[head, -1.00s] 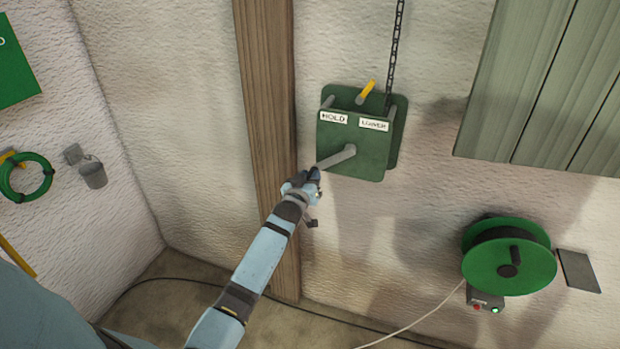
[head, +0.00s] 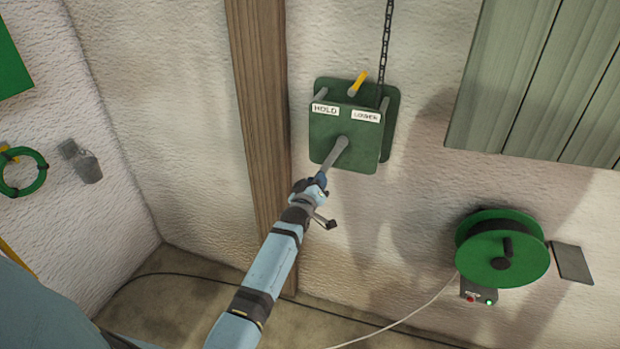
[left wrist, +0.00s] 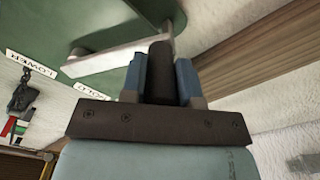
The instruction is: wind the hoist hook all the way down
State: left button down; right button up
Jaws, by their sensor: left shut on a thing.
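The green hoist box (head: 336,129) is on the wall with HOLD and LOWER labels on top. A yellow-tipped lever (head: 359,81) stands up between the labels, leaning slightly right. The grey crank arm (head: 333,157) points down and slightly left from the box front. My left gripper (head: 318,182) is shut on the dark crank grip (left wrist: 160,68), which shows between the blue fingers in the left wrist view. The chain (head: 386,45) runs up from the box's right side. A dark hanging thing (left wrist: 22,94), perhaps the hook, shows small in the left wrist view.
A wooden post (head: 258,110) stands just left of the box. Grey-green boards (head: 545,85) are at upper right. A green cable reel (head: 500,250) hangs at lower right, its white cable trailing. A green hose ring (head: 22,172) hangs on the left wall.

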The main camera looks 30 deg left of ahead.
pick_arm(q)
jog(key=shift+w+d+f+n, duration=0.15)
jog(key=shift+d+f+n, duration=0.05)
jog(key=shift+d+n, duration=0.5)
jog(key=shift+w+d+f+n, duration=0.15)
jog(key=shift+d+n, duration=0.5)
jog(key=shift+n, duration=0.05)
jog(key=shift+w+d+f+n, duration=0.15)
jog(key=shift+d+f+n, duration=0.05)
jog(key=shift+d+n, duration=0.5)
pick_arm(e)
jog(key=shift+a, duration=0.1)
pick_arm(q)
jog(key=c, duration=0.9)
grip_release()
jog(key=shift+o, duration=0.2)
